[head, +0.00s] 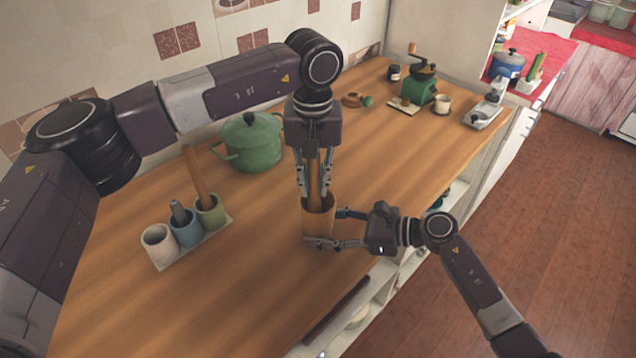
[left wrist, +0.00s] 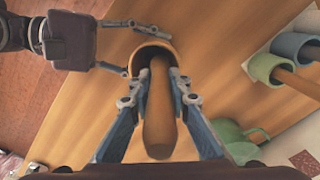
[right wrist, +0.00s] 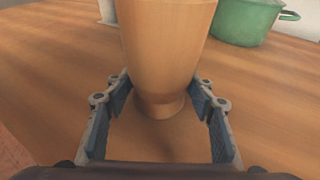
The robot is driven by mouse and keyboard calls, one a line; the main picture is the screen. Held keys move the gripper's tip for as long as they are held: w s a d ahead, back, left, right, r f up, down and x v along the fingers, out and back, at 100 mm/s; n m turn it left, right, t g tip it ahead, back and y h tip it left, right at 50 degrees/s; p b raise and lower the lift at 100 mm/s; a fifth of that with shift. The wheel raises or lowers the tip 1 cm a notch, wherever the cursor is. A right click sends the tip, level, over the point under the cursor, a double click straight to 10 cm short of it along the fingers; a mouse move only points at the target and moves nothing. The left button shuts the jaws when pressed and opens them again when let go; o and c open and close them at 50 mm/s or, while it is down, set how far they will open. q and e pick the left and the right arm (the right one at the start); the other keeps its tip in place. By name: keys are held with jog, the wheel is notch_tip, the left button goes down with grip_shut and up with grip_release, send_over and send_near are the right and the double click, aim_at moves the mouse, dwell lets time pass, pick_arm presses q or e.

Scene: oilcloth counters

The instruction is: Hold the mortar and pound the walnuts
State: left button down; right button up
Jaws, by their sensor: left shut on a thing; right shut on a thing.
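The wooden mortar (head: 318,226) stands upright on the counter near its front edge. My right gripper (head: 326,228) is shut on it from the right, with a finger on each side low on its body; the mortar also fills the right wrist view (right wrist: 167,50). The wooden pestle (head: 314,172) is upright with its lower end inside the mortar. My left gripper (head: 313,190) is shut on the pestle from above, just over the rim; the pestle also shows in the left wrist view (left wrist: 160,115). The walnuts are not visible; the mortar's inside is mostly hidden.
A tray (head: 168,258) with cream, blue and green cups stands left of the mortar. A green lidded pot (head: 250,145) stands behind. A green grinder (head: 420,88), small cup (head: 442,104) and scale (head: 484,112) are far right. The counter between is clear.

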pick_arm(q)
jog(key=shift+f, duration=0.4)
jog(key=shift+f, duration=0.75)
jog(key=shift+r, duration=0.1)
jog(key=shift+r, duration=0.9)
jog(key=shift+d, duration=0.1)
jog(key=shift+s+d+r, duration=0.15)
jog(key=shift+s+d, duration=0.2)
jog(key=shift+s, duration=0.3)
